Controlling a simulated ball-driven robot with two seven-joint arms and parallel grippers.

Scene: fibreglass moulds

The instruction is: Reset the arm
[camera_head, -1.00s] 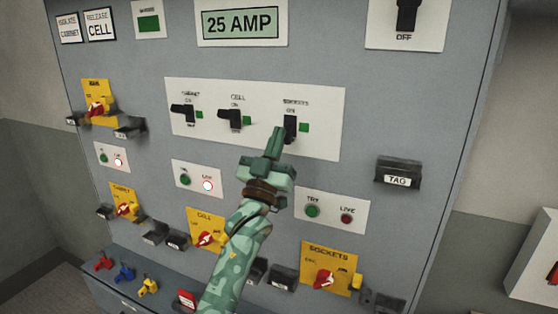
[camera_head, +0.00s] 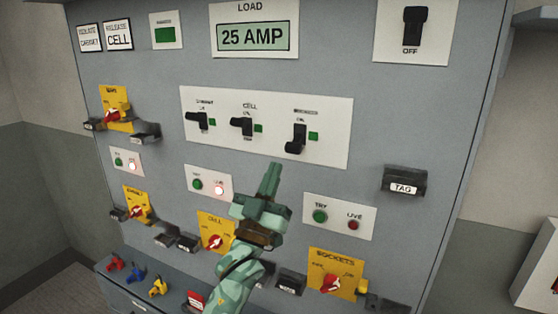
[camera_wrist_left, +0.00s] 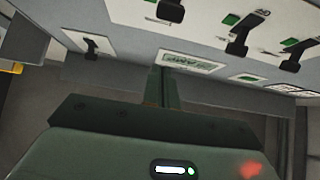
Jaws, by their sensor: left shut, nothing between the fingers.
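My left gripper (camera_head: 272,180) is green, and its fingers are together with nothing between them. In the head view it stands in front of the grey panel (camera_head: 400,125), below the white plate (camera_head: 268,158) with three black switches. The sockets switch (camera_head: 296,140) is the nearest of the three, up and to the right of the fingertips, and apart from them in the picture. The cell switch (camera_head: 243,125) and cabinet switch (camera_head: 198,121) are further left. In the left wrist view the shut fingers (camera_wrist_left: 162,84) show at the middle. My right gripper is not in view.
A 25 AMP display (camera_head: 253,37) and a black OFF switch (camera_head: 413,27) are above. Yellow plates with red knobs, such as the sockets isolator (camera_head: 345,263), sit lower. A black TAG holder (camera_head: 404,181) protrudes at right. Coloured padlocks (camera_head: 137,274) stand at lower left.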

